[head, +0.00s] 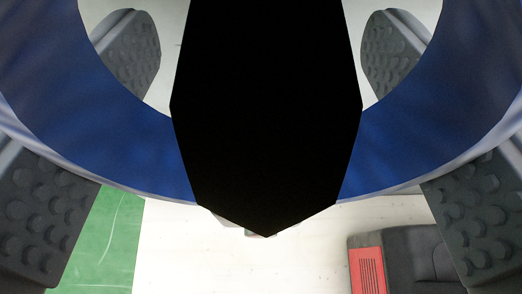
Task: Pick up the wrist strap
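I cannot make out the wrist strap. A large black shape, most likely my gripper (265,150) seen from behind, fills the middle of the head view and hides what lies beyond it. Its fingertips do not show, so I cannot see whether it is open, shut or holding anything. A wide glossy blue curved band runs close to the camera on both sides of the black shape. The band is evenly placed left and right, and I cannot tell whether it is mine. A few small grey bits peek out just under the black tip, too little to identify.
Dark grey dimpled pads show at both sides, perhaps mine. A pale whitish surface (200,245) lies below. A green sheet or mat (110,240) is at lower left. A dark grey object (405,260) with a red slotted part (368,272) is at lower right. The pale strip between is clear.

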